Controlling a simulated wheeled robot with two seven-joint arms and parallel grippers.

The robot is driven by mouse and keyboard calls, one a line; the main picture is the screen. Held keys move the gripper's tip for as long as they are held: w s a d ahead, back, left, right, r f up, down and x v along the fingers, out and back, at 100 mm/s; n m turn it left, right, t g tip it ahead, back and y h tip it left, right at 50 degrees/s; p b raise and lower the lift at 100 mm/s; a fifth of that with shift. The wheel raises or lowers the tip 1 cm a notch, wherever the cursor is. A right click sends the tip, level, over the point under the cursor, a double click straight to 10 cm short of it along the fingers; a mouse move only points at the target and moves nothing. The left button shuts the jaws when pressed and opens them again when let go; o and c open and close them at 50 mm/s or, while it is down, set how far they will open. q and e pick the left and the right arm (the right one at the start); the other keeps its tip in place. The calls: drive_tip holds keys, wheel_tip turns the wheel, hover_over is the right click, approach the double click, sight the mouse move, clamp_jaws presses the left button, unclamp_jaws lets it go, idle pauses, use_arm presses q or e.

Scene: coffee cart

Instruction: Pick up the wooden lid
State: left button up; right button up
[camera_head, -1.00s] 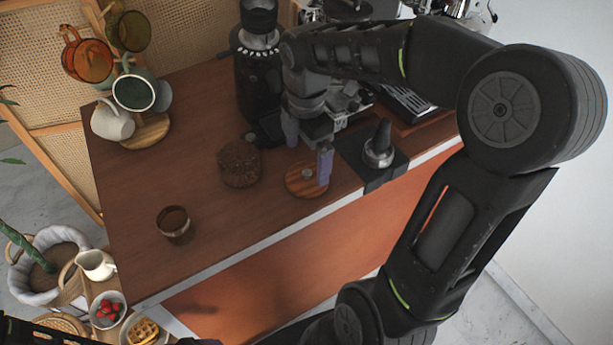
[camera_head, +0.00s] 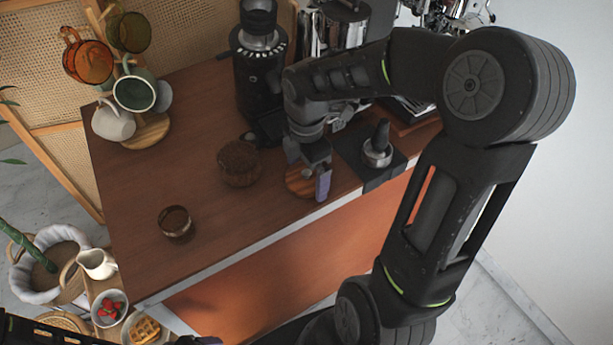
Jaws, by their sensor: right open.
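The wooden lid (camera_head: 298,182) is a round, striped brown disc with a small grey knob, lying on the counter near its front edge. My right gripper (camera_head: 313,180) is open and sits right at the lid, with one purple-tipped finger in front of it on the right.
A round jar of coffee grounds (camera_head: 239,163) stands just left of the lid. A small cup (camera_head: 176,222) is farther left. A tamper (camera_head: 378,148) stands on a dark mat to the right, and a black grinder (camera_head: 258,85) behind. The counter's left middle is clear.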

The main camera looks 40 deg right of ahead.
sight(306, 172)
idle(0.4)
drive_tip(key=c, duration=1.3)
wheel_tip(306, 172, up, 10)
drive_tip(key=shift+r+b, duration=0.1)
drive_tip(key=shift+b, duration=0.3)
